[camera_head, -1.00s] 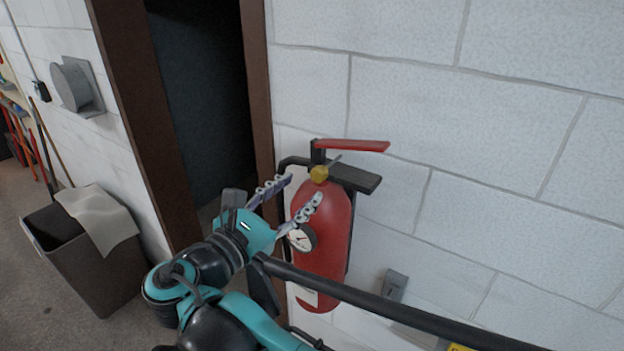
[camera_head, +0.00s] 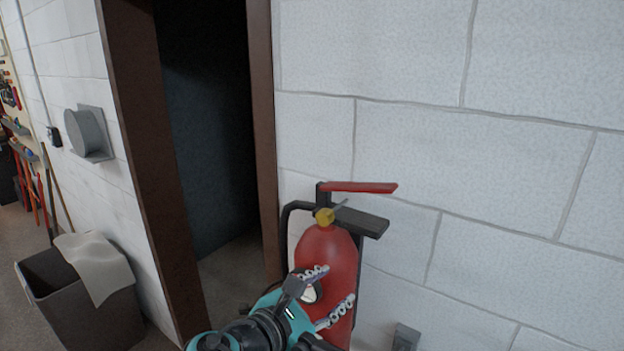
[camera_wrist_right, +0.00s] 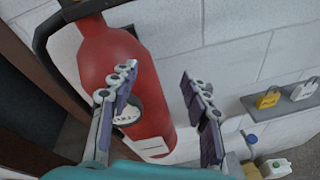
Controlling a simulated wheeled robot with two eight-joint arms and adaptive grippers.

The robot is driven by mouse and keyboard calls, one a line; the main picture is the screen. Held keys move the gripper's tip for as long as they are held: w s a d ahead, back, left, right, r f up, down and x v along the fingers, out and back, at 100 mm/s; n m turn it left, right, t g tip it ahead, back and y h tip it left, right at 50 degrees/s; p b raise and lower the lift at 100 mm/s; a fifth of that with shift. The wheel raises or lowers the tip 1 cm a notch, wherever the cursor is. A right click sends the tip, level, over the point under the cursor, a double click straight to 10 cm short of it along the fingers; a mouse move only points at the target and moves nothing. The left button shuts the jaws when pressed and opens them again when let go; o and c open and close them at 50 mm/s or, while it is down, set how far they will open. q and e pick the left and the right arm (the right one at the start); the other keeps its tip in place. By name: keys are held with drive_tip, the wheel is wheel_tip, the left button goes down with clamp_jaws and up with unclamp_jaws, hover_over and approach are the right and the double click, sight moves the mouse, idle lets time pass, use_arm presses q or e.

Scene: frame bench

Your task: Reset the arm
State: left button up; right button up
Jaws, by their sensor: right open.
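My right gripper (camera_head: 332,298) is teal with grey linked fingers. It stands in front of the lower body of a red fire extinguisher (camera_head: 336,252) in the head view. In the right wrist view the gripper (camera_wrist_right: 162,103) has its fingers spread wide and nothing between them. The extinguisher (camera_wrist_right: 103,55) hangs upright on the wall beyond the left finger, which partly hides its round gauge (camera_wrist_right: 128,112). Whether a finger touches it I cannot tell. The extinguisher has a red lever (camera_head: 360,187) and a yellow part at its neck. My left gripper is not in view.
A dark doorway with a brown frame (camera_head: 262,140) opens left of the extinguisher. A bin (camera_head: 70,310) with a cloth (camera_head: 95,262) stands at lower left. A shelf (camera_wrist_right: 290,104) with padlocks shows at right in the wrist view. The upper wall is bare.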

drive_tip(key=s+d+f+m+g+y+b, duration=0.1)
drive_tip(key=s+d+f+m+g+b, duration=0.25)
drive_tip(key=f, duration=0.55)
drive_tip(key=d+f+m+y+b, duration=0.2)
drive_tip(key=d+f+m+b, duration=0.15)
drive_tip(key=d+f, duration=0.45)
drive_tip(key=s+d+f+m+g+y+b, duration=0.1)
drive_tip(key=d+f+m+g+b, duration=0.3)
drive_tip(key=f, duration=0.7)
drive_tip(key=s+f+m+t+y+b, duration=0.1)
drive_tip(key=s+f+m+y+b, duration=0.1)
drive_tip(key=f+m+b, duration=0.4)
drive_tip(key=s+f+m+t+y+b, duration=0.1)
drive_tip(key=s+f+m+y+b, duration=0.2)
drive_tip(key=f, duration=1.1)
drive_tip(key=s+m+b, duration=0.1)
drive_tip(key=m+b, duration=0.2)
drive_tip(key=shift+b, duration=0.3)
drive_tip(key=shift+s+d+f+t, duration=0.1)
drive_tip(key=shift+t, duration=0.15)
